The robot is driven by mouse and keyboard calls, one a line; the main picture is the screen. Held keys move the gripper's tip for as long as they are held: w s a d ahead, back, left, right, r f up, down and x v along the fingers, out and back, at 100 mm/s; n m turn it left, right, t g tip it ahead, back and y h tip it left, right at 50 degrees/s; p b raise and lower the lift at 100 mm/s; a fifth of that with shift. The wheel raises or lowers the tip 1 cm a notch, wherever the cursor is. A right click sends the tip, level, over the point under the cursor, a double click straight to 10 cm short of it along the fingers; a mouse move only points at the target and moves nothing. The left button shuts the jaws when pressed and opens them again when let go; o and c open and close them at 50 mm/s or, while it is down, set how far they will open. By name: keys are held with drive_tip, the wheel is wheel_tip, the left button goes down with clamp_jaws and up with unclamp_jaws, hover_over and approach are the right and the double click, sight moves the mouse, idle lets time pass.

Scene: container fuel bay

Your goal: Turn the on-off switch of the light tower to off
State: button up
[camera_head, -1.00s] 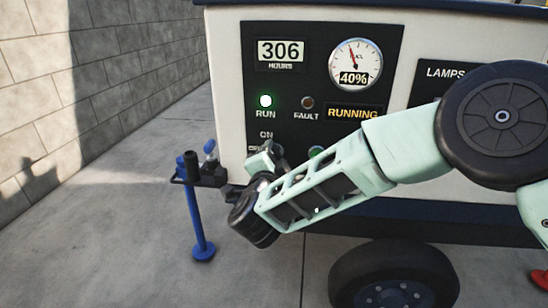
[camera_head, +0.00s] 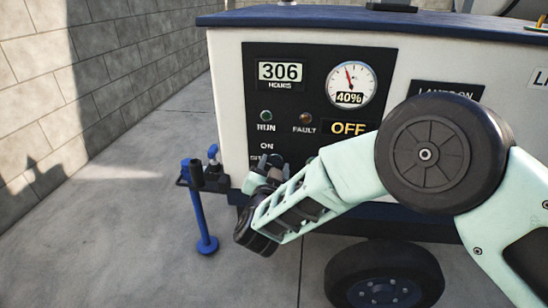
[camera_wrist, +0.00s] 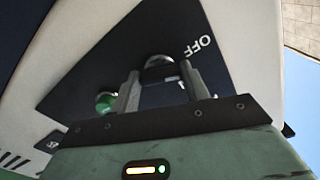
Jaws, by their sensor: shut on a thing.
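The light tower's dark control panel (camera_head: 318,92) faces me in the head view. Its status window (camera_head: 347,128) reads OFF and the run lamp (camera_head: 266,115) is dark. The on-off switch (camera_wrist: 159,63) is a dark knob in the wrist view, close to the OFF label (camera_wrist: 199,45). My gripper (camera_wrist: 160,88) is shut on the knob, one finger on each side. In the head view my gripper (camera_head: 268,168) is at the panel's lower left, below the ON label (camera_head: 266,146), and hides the knob.
A green button (camera_wrist: 105,102) sits beside my fingers in the wrist view. A blue jack stand (camera_head: 201,222) is left of my gripper, and a tyre (camera_head: 384,279) is below my arm. A block wall (camera_head: 85,75) stands at left, with open concrete floor before it.

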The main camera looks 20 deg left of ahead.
drive_tip(key=shift+n+p, duration=1.45)
drive_tip(key=shift+n, duration=0.75)
drive_tip(key=shift+f, duration=0.1)
drive_tip(key=o, duration=1)
drive_tip(key=shift+s, duration=0.1)
drive_tip(key=p+v, duration=0.3)
drive_tip(key=v, duration=1.4)
drive_tip(key=shift+s+d, duration=0.15)
